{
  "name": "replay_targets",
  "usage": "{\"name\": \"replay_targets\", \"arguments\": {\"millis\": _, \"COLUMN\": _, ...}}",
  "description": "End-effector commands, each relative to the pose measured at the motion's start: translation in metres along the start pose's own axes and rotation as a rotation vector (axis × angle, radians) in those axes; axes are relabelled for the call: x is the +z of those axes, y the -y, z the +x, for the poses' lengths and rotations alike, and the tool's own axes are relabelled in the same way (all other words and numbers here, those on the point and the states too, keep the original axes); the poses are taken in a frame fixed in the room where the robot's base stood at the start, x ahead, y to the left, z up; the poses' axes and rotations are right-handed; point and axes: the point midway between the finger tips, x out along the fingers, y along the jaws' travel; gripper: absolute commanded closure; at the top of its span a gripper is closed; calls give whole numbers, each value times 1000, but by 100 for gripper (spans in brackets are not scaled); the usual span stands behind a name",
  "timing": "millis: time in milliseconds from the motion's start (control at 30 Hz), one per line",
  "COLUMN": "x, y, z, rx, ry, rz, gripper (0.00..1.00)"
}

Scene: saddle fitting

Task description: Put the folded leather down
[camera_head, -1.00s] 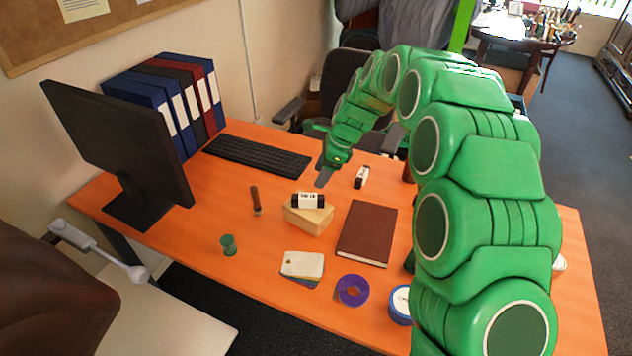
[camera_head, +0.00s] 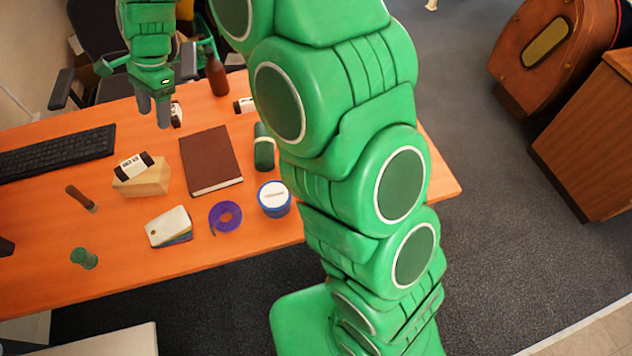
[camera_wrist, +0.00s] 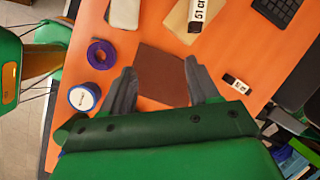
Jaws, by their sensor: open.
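I cannot surely pick out a folded leather. A dark brown, flat rectangular piece (camera_head: 211,158) with a pale front edge, looking like a closed book, lies on the orange desk (camera_head: 120,240). It also shows in the wrist view (camera_wrist: 160,77), beyond and between my fingers. My gripper (camera_head: 153,113) is open, with two grey fingers pointing down, over the desk's far side, up and left of the brown piece. In the wrist view my gripper (camera_wrist: 160,70) has its fingers wide apart and nothing visible held between them. The gripper's body hides the near part of the wrist view.
Around the brown piece are a tan block (camera_head: 148,180) with a labelled roll, swatches (camera_head: 168,228), purple tape (camera_head: 225,216), a blue tin (camera_head: 274,200), a green cylinder (camera_head: 263,148) and a brown bottle (camera_head: 216,76). Bare desk lies at the front left.

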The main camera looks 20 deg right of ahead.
Motion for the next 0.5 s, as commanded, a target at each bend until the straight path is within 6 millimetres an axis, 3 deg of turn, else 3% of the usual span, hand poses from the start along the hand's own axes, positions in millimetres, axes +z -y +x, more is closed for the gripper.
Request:
{"name": "replay_targets", "arguments": {"millis": 133, "x": -8, "y": -37, "z": -29, "rx": 6, "ry": -22, "rz": -90, "gripper": 40}}
{"name": "replay_targets", "arguments": {"millis": 500, "x": -24, "y": -137, "z": -79, "rx": 51, "ry": -74, "rz": -314, "gripper": 40}}
